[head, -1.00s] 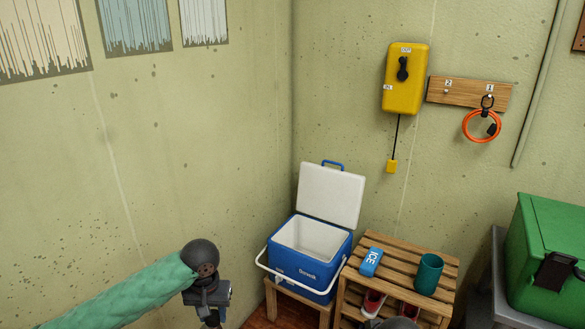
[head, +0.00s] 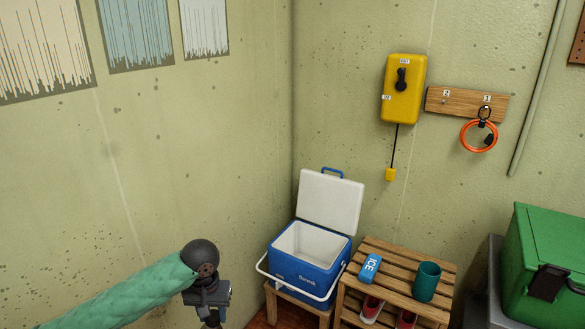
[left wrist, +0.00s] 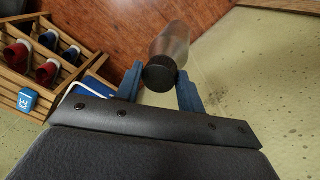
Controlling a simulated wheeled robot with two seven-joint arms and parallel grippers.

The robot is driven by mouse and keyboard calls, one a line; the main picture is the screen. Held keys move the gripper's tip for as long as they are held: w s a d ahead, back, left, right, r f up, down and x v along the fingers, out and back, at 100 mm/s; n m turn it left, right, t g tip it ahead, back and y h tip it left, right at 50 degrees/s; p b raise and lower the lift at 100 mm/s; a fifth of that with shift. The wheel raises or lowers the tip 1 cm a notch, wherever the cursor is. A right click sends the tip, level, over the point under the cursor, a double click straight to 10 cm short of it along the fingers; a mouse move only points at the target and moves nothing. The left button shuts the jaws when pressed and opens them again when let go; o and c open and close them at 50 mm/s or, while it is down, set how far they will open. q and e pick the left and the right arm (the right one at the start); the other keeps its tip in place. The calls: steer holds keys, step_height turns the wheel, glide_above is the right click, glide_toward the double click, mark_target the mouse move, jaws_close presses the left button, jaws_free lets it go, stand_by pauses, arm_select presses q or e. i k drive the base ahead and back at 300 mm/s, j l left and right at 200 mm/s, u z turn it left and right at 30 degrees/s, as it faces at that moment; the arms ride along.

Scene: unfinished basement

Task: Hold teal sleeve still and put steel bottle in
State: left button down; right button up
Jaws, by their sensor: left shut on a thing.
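The teal sleeve (head: 426,281) stands upright on the slatted wooden rack at the lower right of the head view. It looks empty, and no gripper touches it. My left gripper (left wrist: 160,82) has its blue fingers shut on the steel bottle (left wrist: 174,42) near its black cap. The bottle's body points away from the wrist camera, over the floor. In the head view, my left wrist shows at the bottom, left of the cooler, but the fingers and bottle are below the picture. My right gripper is not in view.
A blue cooler (head: 308,264) with its white lid open stands on a low wooden stand left of the rack (head: 393,258). A blue ice pack (head: 370,267) lies on the rack beside the sleeve. Red shoes (head: 372,309) sit below. A green box (head: 545,262) stands at right.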

mark_target(422, 294)
steer(key=i+l+z, duration=0.2)
steer(key=i+z, duration=0.2)
steer(key=i+l+z, duration=0.1)
steer(key=i+z, duration=0.3)
